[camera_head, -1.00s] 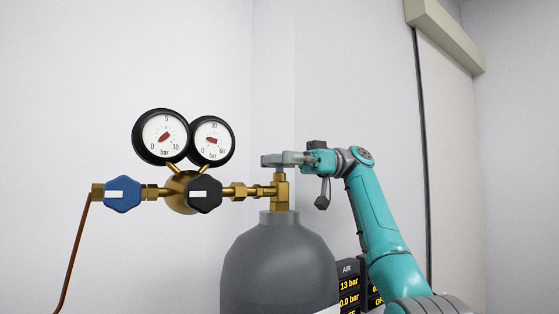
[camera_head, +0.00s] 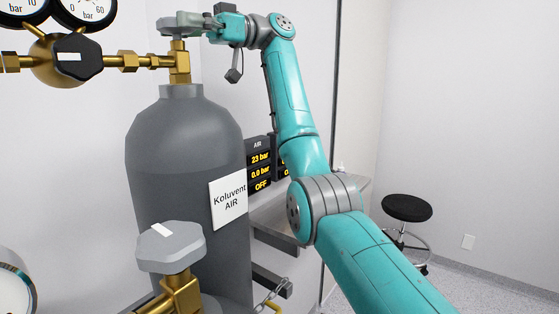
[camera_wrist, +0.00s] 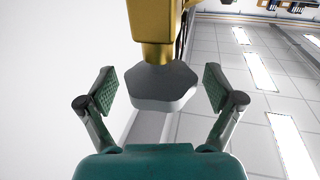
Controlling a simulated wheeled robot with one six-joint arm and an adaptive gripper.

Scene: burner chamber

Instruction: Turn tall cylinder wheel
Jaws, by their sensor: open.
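The tall grey cylinder (camera_head: 185,150) carries a "Koluvent AIR" label (camera_head: 229,202). Its grey lobed wheel (camera_head: 178,24) sits on a brass valve (camera_head: 180,62) at the top. My gripper (camera_head: 203,19) is at this wheel, coming from the right. In the wrist view the wheel (camera_wrist: 162,88) lies between the two spread fingers of my gripper (camera_wrist: 159,89), with a gap visible on each side. The brass valve body (camera_wrist: 157,25) shows beyond it. In the head view the fingers are small and partly overlap the wheel.
A second, lower grey wheel (camera_head: 170,247) on brass stands in front. Gauges (camera_head: 85,12) and a black knob (camera_head: 78,58) are at upper left. The AIR display (camera_head: 260,165) reads 23 bar, 0.0 bar, OFF. A black stool (camera_head: 407,208) stands on open floor at right.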

